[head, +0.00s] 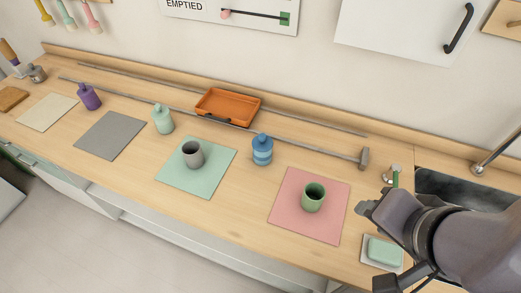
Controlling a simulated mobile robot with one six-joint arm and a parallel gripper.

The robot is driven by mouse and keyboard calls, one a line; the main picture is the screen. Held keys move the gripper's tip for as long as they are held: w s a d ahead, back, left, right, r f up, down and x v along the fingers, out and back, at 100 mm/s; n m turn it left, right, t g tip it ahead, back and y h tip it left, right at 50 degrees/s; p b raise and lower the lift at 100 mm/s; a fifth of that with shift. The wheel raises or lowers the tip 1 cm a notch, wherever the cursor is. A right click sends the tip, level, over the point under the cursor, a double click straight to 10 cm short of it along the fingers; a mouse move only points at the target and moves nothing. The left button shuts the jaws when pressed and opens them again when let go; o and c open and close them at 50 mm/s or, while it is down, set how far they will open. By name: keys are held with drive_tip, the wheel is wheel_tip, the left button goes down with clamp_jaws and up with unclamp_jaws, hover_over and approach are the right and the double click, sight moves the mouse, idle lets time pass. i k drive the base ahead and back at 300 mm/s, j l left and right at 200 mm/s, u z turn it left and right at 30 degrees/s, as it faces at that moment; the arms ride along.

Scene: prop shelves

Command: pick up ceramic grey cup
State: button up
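The grey ceramic cup (192,155) stands upright on a mint green mat (211,180), left of the middle in the head view. Its opening faces up and shows a dark inside. My gripper (372,208) is at the right, beside the pink mat and well apart from the grey cup. The dark end of my arm shows side-on, and I cannot tell whether the fingers are open or shut.
A green cup (313,198) stands on a pink mat (290,221). A blue jar (262,150) and a mint bottle (162,119) flank the grey cup. Behind are an orange tray (228,105) and a long rod (190,113). A sink (450,184) is at right.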

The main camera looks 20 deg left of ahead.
sight(191, 151)
drive_tip(key=u, duration=1.7)
drive_tip(key=i+j+z, duration=0.3)
drive_tip(key=i+j, duration=0.2)
drive_tip(key=j, duration=0.15)
drive_tip(key=i+j+z, duration=0.15)
drive_tip(key=j, duration=0.25)
drive_tip(key=i+j+z, duration=0.2)
drive_tip(key=i+j, duration=0.15)
